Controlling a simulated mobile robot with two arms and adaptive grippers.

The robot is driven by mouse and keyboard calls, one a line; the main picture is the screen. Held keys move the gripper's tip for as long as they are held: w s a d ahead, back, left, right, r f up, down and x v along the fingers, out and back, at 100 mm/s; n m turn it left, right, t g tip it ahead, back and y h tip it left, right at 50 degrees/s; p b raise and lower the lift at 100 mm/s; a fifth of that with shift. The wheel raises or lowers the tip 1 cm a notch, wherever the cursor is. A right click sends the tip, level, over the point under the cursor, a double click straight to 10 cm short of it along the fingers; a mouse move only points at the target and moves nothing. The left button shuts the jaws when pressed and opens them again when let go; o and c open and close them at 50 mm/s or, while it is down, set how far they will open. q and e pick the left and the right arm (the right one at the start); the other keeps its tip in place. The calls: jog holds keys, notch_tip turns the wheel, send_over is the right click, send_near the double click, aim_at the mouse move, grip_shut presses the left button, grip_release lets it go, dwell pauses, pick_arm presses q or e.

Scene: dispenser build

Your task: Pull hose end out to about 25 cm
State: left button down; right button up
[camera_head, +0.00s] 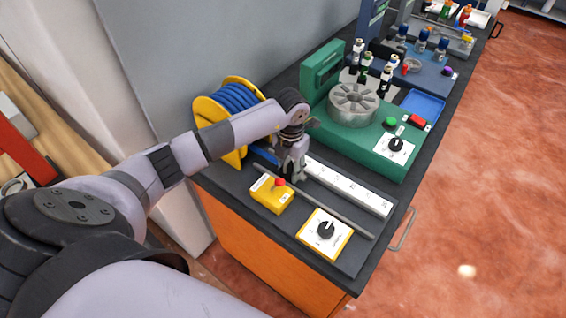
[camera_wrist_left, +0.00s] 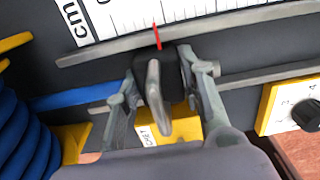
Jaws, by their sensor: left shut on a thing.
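The blue hose is wound on a yellow reel (camera_head: 228,98). A straight blue length of hose (camera_wrist_left: 75,98) runs from the reel to my left gripper in the left wrist view. The hose end (camera_wrist_left: 177,72) is a dark block with a thin red pointer, between the fingers of my left gripper (camera_wrist_left: 165,100). That gripper (camera_head: 294,174) is shut on the hose end, low over the bench beside the reel. The white centimetre ruler (camera_head: 345,185) lies alongside; the red pointer reaches towards its edge near the "cm" end. My right gripper is not in view.
Grey rails (camera_wrist_left: 270,75) run beside the ruler. A yellow box with a red button (camera_head: 271,196) and a dial panel (camera_head: 325,234) stand at the front. A green machine (camera_head: 365,150) stands behind the ruler. The rail is clear to the right of the gripper.

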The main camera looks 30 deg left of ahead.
aim_at(354, 215)
pick_arm(q)
jog(key=shift+s+d, duration=0.2)
jog(key=shift+d, duration=2)
jog(key=shift+s+d, duration=0.15)
jog(key=shift+d, duration=2)
jog(key=shift+s+d, duration=0.2)
jog(key=shift+d, duration=2)
jog(key=shift+s+d, duration=0.2)
jog(key=shift+d, duration=2.25)
jog(key=shift+s+d+b, duration=0.1)
jog(key=shift+d+b, duration=0.4)
jog(key=shift+d, duration=1.1)
jog(key=c, duration=1.1)
grip_release()
jog(key=shift+o, duration=0.6)
notch_tip(354, 215, up, 12)
